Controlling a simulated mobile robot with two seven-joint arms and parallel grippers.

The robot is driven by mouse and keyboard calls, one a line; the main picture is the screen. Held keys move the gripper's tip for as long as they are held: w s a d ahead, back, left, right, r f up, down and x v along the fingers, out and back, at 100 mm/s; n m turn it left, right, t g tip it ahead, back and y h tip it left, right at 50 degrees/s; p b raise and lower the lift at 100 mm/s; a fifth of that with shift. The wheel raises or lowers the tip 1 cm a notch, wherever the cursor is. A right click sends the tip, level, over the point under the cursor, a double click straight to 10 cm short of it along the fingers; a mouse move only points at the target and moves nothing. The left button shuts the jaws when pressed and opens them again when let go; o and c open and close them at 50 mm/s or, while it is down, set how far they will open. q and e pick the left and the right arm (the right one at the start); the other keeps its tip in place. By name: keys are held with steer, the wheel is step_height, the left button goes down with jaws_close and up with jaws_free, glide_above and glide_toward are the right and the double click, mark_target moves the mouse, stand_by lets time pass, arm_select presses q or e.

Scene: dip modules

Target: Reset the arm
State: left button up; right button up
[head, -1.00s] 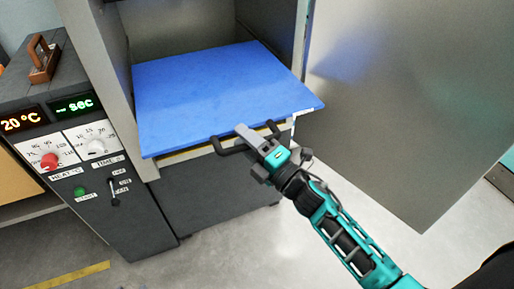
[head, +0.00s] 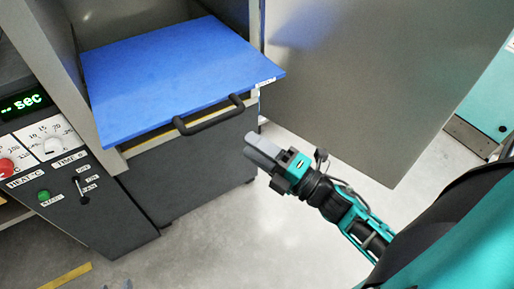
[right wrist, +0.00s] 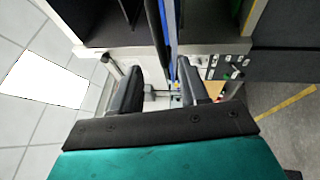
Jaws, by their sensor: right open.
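My right gripper (head: 262,153) is in the head view, to the right of and apart from the black handle (head: 209,116) on the front of the blue tray (head: 175,75). In the right wrist view its two dark fingers (right wrist: 160,95) stand apart with nothing held between them. The blue tray sticks out of the open machine chamber; in the wrist view it shows edge-on as a thin blue strip (right wrist: 171,30).
The machine's open metal door (head: 360,80) stands to the right, behind my right arm. A control panel (head: 50,150) with dials and a green display is at the left. Grey floor (head: 240,235) is clear below the gripper. A teal cabinet (head: 490,105) stands at the far right.

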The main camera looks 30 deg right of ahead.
stand_by(0.3)
steer(key=s+a+f+m+g+h, duration=0.1)
steer(key=s+f+m+g+h, duration=0.2)
steer(key=f+m, duration=0.4)
steer(key=s+a+f+m+g+h+p, duration=0.1)
steer(key=s+f+m+g+h, duration=0.2)
steer(key=f+m, duration=0.4)
steer(key=s+m+g, duration=0.1)
steer(key=m, duration=0.6)
steer(key=shift+a+f+p, duration=0.15)
steer(key=shift+a+p, duration=0.15)
steer(key=shift+a, duration=0.05)
